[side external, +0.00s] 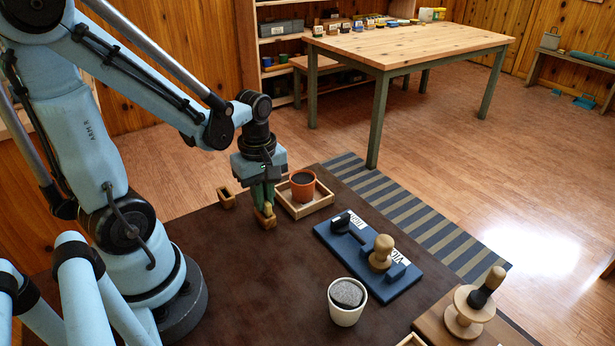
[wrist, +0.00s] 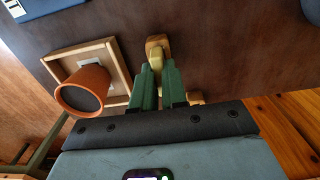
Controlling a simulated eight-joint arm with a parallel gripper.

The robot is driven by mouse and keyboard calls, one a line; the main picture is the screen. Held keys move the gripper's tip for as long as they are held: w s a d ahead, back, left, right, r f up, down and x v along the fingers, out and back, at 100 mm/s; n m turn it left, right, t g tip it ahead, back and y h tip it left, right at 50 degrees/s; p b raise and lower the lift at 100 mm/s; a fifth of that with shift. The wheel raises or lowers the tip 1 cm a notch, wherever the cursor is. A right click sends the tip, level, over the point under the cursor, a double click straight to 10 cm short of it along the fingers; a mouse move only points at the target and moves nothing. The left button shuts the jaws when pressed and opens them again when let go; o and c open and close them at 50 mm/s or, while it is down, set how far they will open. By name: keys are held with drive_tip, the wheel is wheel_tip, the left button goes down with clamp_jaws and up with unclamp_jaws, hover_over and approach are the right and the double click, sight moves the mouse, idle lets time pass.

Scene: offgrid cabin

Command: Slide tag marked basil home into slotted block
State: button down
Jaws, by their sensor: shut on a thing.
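My gripper (side external: 264,195) points down with its green fingers shut on a small yellowish tag (side external: 267,209). In the wrist view the tag (wrist: 155,58) shows between the fingertips (wrist: 156,75), over a wooden block (wrist: 157,41). That block (side external: 265,221) stands on the dark table directly below the fingers. The tag overlaps the block's top; I cannot tell how deep it sits in a slot. No lettering on the tag is readable. A second wooden block (side external: 226,198) stands to the left, and it is partly hidden behind the fingers in the wrist view (wrist: 195,97).
A terracotta pot (side external: 303,188) in a square wooden tray (side external: 316,208) stands close right of the gripper. A blue board (side external: 335,243) with stamp-like tools, a white pot (side external: 345,311) and a wooden stand (side external: 464,322) lie nearer the front right. The table's middle (side external: 235,262) is clear.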

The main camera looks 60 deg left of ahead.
sight(267, 200)
drive_tip(key=shift+f, duration=0.2)
drive_tip(key=c, duration=1.1)
unclamp_jaws()
drive_tip(key=shift+r, duration=0.1)
wheel_tip(267, 200, up, 12)
idle(0.3)
drive_tip(key=w+d+f+m+t, duration=0.1)
drive_tip(key=w+d+m+t, duration=0.1)
drive_tip(key=m, duration=0.7)
drive_tip(key=w+d+m+t, duration=0.2)
drive_tip(key=d+m+t, duration=0.3)
drive_tip(key=m, duration=0.4)
drive_tip(key=shift+w+d+f, duration=0.25)
drive_tip(key=shift+d+f, duration=0.1)
drive_tip(key=shift+d, duration=0.2)
